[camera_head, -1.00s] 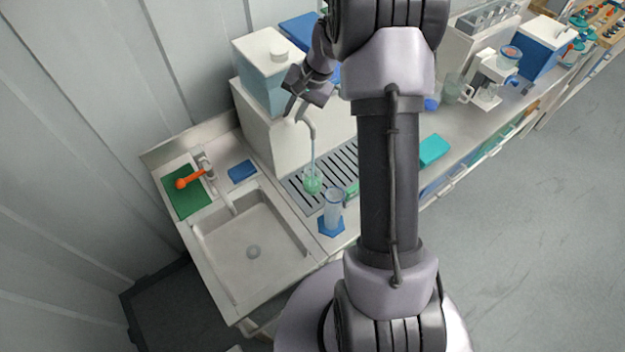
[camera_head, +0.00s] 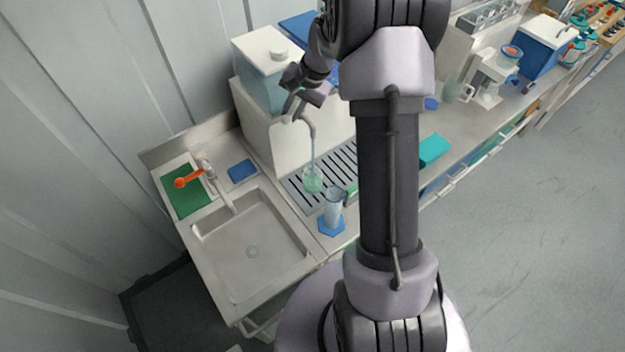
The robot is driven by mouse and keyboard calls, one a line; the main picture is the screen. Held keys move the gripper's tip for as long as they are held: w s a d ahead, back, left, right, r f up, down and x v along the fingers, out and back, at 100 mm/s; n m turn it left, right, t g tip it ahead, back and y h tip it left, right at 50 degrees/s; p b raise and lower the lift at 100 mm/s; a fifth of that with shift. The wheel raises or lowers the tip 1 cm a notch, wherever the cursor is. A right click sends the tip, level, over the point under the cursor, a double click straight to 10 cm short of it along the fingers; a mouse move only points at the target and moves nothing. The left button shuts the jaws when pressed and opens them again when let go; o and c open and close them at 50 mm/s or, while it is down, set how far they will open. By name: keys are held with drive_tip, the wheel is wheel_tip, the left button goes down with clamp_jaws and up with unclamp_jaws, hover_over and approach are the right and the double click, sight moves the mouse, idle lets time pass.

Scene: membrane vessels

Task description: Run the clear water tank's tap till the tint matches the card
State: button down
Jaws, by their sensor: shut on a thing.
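The water tank (camera_head: 262,82), pale blue with a white lid, stands on a white block at the back. Its curved tap spout (camera_head: 313,128) hangs over the slotted drip tray (camera_head: 295,193). A thin stream runs from the spout into a small vessel (camera_head: 312,181) holding pale green liquid. My gripper (camera_head: 291,108) is at the top of the tap, shut on what appears to be its handle; the fingers hide most of it. A small green patch (camera_head: 351,189) right of the vessel may be the card, partly hidden by my arm.
A teal box (camera_head: 434,149) lies right of my arm.

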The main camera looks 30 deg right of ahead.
drive_tip(key=w+m+h+p, duration=0.1)
drive_tip(key=m, duration=0.1)
drive_tip(key=w+m+h+p, duration=0.1)
drive_tip(key=m, duration=0.2)
drive_tip(key=w+a+m+h+p, duration=0.1)
drive_tip(key=m, duration=0.1)
drive_tip(key=shift+t, duration=0.4)
drive_tip(key=c, duration=1.5)
unclamp_jaws()
drive_tip(key=shift+w, duration=0.1)
drive_tip(key=shift+o, duration=0.6)
drive_tip(key=shift+w, duration=0.1)
